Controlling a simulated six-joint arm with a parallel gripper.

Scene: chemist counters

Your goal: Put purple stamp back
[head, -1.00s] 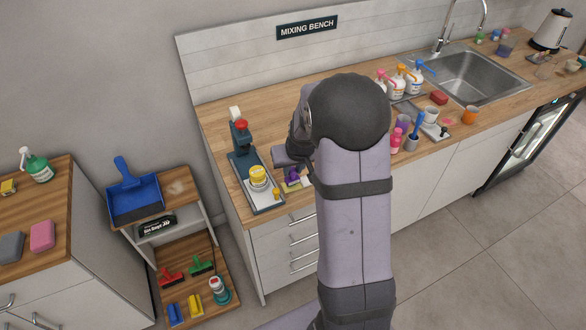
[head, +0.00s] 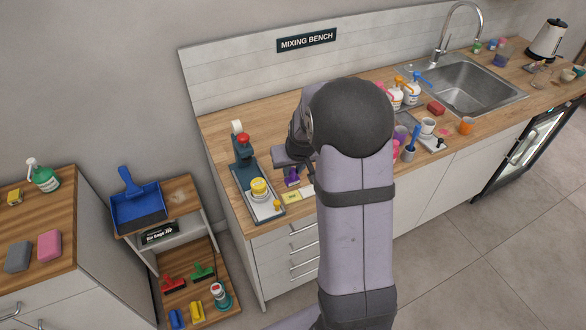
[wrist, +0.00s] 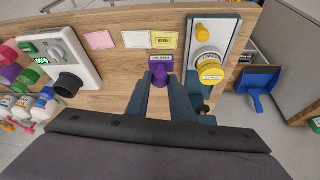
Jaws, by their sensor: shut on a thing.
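The purple stamp (wrist: 160,74) is held upright between the two fingers of my gripper (wrist: 159,90) in the wrist view. A small label shows at its far end there. It also shows in the head view (head: 292,176), just behind a yellow card (head: 292,197) on the bench. The same card (wrist: 164,40) lies just beyond the stamp in the wrist view. I cannot tell whether the stamp's base touches the bench. My arm hides part of the bench behind it in the head view.
A press with a yellow-lidded jar (wrist: 211,70) on its tray stands close beside the gripper. White (wrist: 137,39) and pink (wrist: 99,40) cards lie near the bench edge. A white device (wrist: 62,58) and pump bottles (wrist: 25,105) stand on the other side.

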